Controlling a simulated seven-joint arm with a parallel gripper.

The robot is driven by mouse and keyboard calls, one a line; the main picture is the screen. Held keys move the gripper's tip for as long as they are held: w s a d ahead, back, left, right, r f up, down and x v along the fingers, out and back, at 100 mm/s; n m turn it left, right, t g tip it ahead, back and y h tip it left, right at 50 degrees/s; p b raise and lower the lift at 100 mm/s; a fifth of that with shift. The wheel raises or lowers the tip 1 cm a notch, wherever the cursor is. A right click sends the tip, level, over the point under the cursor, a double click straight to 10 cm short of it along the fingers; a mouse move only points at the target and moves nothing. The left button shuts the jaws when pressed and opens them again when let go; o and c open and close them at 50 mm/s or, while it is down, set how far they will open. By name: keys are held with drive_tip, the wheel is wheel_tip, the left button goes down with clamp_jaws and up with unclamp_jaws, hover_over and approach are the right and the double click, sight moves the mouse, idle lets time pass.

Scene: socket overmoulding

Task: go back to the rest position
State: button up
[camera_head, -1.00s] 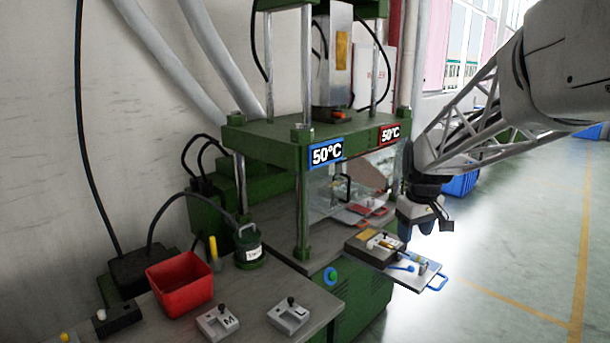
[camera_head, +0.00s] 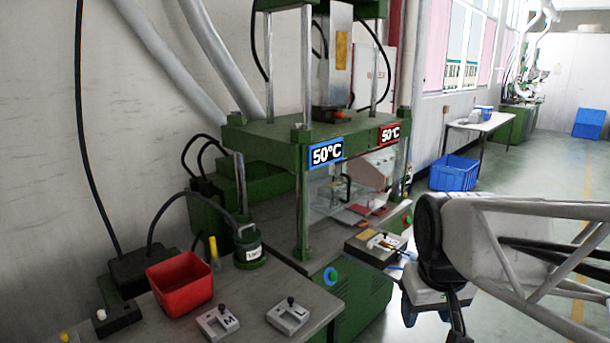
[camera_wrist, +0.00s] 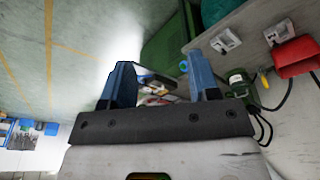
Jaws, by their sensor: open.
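My gripper (camera_wrist: 163,84) shows in the wrist view with its two blue fingers spread apart and nothing between them. In the head view my gripper (camera_head: 428,309) hangs at the lower right, in front of and to the right of the press, with its fingertips partly hidden by my arm. My arm reaches in from the right edge. The green press (camera_head: 270,137) stands in the middle with 50°C signs. A mould block (camera_head: 372,246) sits on the tray at its front right, and my arm hides part of that tray.
A red bin (camera_head: 180,284), a dark green canister (camera_head: 249,247) and two grey M and L blocks (camera_head: 218,322) (camera_head: 288,314) stand on the bench at lower left. A blue crate (camera_head: 454,173) stands on the floor behind. The aisle floor at right is open.

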drive_tip(key=s+a+f+m, duration=0.1)
drive_tip(key=s+f, duration=0.1)
drive_tip(key=s, duration=0.5)
drive_tip(key=shift+s+f, duration=0.15)
drive_tip(key=shift+f, duration=0.05)
drive_tip(key=shift+c, duration=0.2)
idle(1.6)
